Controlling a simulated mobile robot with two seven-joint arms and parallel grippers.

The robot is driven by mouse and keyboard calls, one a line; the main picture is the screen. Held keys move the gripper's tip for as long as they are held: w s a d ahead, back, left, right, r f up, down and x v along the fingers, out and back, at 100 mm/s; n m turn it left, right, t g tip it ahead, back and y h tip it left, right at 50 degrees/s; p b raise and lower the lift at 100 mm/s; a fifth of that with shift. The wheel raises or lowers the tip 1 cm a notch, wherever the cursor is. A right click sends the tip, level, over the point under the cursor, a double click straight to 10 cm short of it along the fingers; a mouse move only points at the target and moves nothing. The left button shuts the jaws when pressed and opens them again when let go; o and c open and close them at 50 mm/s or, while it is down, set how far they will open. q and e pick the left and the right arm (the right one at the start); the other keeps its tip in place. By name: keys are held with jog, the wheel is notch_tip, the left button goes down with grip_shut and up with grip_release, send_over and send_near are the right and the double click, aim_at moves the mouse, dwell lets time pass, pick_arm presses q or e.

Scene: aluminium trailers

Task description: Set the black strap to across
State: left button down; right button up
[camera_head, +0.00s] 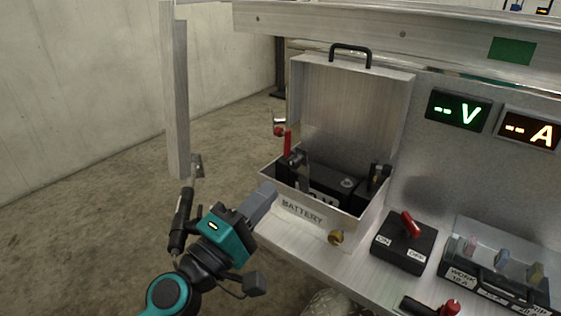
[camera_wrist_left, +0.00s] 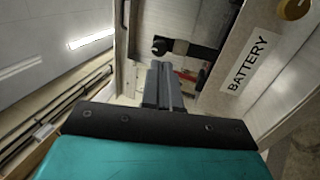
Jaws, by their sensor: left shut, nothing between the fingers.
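An open metal box labelled BATTERY (camera_head: 301,211) holds a black battery (camera_head: 335,187). At the battery's left end stands a dark upright piece (camera_head: 300,165) with a rounded top, beside a red lever. It may be the black strap, but I cannot tell for sure. In the left wrist view a black bar with a round end (camera_wrist_left: 183,47) lies beyond my fingertips. My left gripper (camera_head: 267,193) is shut and empty at the box's front left corner. Its closed fingers also show in the left wrist view (camera_wrist_left: 160,78). My right gripper is not in view.
The box's raised lid (camera_head: 350,105) has a black handle. A brass knob (camera_head: 336,237) is on the front wall. Right of the box are an ON/OFF switch (camera_head: 402,245) with a red lever and a clear-covered fuse block (camera_head: 500,265). A metal post (camera_head: 175,100) stands at left.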

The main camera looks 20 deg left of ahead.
aim_at(291, 166)
pick_arm(q)
jog(key=p+x, duration=0.1)
jog(key=x, duration=0.4)
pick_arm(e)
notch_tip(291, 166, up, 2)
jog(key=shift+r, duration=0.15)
pick_arm(q)
jog(key=shift+p, duration=0.3)
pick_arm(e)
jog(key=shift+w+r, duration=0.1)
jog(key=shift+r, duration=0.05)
